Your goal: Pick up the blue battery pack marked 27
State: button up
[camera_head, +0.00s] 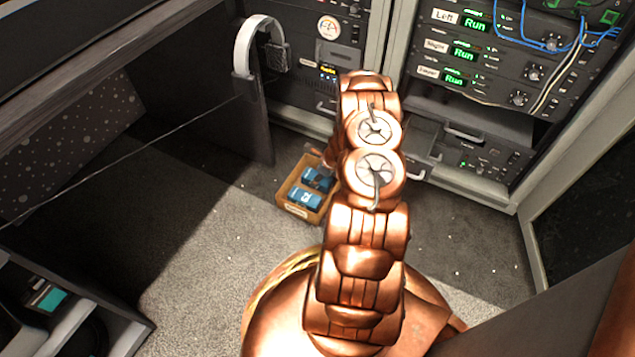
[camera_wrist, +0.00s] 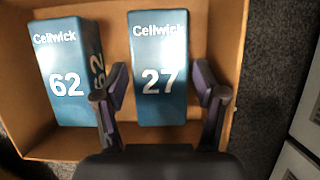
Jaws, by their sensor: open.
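The blue battery pack marked 27 (camera_wrist: 160,50) stands in a cardboard box in the wrist view, its number facing the camera. A matching pack marked 62 (camera_wrist: 66,60) stands to its left with a gap between them. My gripper (camera_wrist: 161,96) is open, with one finger on each side of pack 27's lower part in the picture. The left finger is in the gap between the packs. I cannot tell how far the fingers reach down or whether they touch.
The cardboard box (camera_head: 300,211) sits on the grey carpet (camera_head: 215,235), its walls close around the packs. Equipment racks (camera_head: 480,70) with drawer handles stand behind and right. A dark desk panel with headphones (camera_head: 245,50) stands left of the box.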

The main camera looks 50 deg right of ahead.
jog(key=shift+f, duration=0.25)
dwell(0.5)
grip_shut()
dwell(0.6)
